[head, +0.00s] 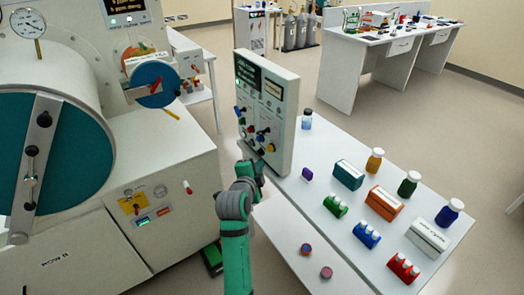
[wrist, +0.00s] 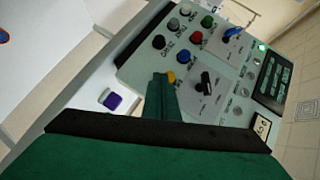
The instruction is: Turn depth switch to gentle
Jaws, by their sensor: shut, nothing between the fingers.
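The control panel (head: 283,88) stands upright on the white table, its face turned left. In the wrist view the panel face (wrist: 232,105) is tilted. It carries a black-handled switch (wrist: 207,82) on a pale plate and a blue-handled switch (wrist: 232,33) on another plate. I cannot read which one is the depth switch, nor its positions. My gripper (wrist: 160,92) is shut and empty, its green fingertips close by the yellow button and left of the black-handled switch. Whether they touch the panel I cannot tell. In the head view my gripper (head: 254,168) is at the panel's lower front.
Red (wrist: 196,37), blue (wrist: 183,56) and green (wrist: 207,21) buttons sit close around the switches. Bottles, boxes and vial racks stand to the right. A large glovebox (head: 160,170) stands left.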

